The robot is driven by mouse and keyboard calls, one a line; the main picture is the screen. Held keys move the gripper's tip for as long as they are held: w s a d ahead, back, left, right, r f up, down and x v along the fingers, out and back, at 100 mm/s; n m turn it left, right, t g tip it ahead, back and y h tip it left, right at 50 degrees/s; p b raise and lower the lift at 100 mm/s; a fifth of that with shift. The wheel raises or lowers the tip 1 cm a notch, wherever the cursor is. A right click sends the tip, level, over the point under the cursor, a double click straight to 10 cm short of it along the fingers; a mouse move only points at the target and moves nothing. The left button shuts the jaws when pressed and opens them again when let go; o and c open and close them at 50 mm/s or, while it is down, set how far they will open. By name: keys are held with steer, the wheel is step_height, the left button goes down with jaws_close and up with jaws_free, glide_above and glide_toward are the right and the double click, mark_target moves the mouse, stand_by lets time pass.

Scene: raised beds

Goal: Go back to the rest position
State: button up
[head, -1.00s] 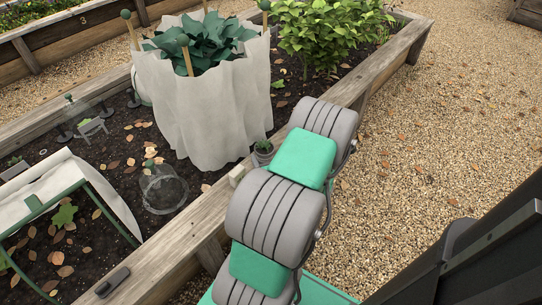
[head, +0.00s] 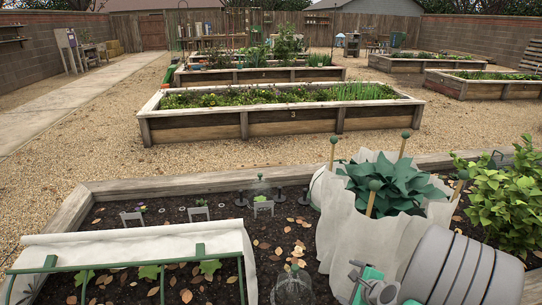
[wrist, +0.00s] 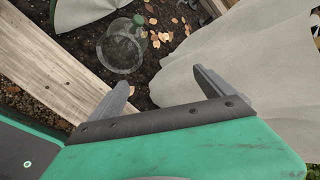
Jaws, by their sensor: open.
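My gripper (wrist: 161,97) shows in the wrist view with its two grey fingers wide apart and nothing between them. It is above the near wooden edge of the raised bed, by the fleece-wrapped plant. In the head view part of my arm shows at the lower right, in front of the white fleece wrap (head: 345,232); the fingertips cannot be made out there. A clear cloche (head: 292,288) stands on the soil at the bottom, and it also shows in the wrist view (wrist: 121,50) beyond the fingers.
The near bed's timber edge (wrist: 60,72) runs beside my gripper. A fleece-covered green frame (head: 130,246) stands at the left of the bed. A leafy bush (head: 503,205) is at the right. Gravel (head: 90,135) lies open between this bed and the bed marked 3 (head: 290,128).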

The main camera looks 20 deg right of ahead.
steer(key=w+a+r+n+g+y+p, duration=0.25)
steer(key=a+r+n+p, duration=0.25)
steer(key=a+r+n, duration=0.7)
steer(key=s+a+r+n+g+p, duration=0.2)
steer(key=s+a+r+n+p, duration=0.2)
steer(key=r, duration=0.5)
steer(key=s+a+r+n+g+h+p, duration=0.1)
steer(key=s+a+r+n+g+p, duration=0.1)
steer(key=s+a+r+n+p, duration=0.3)
steer(key=s+a+r+n, duration=0.2)
steer(key=a+r+n, duration=0.2)
steer(key=a+r, duration=0.1)
steer(key=shift+s+h, duration=0.1)
steer(key=shift+h, duration=0.15)
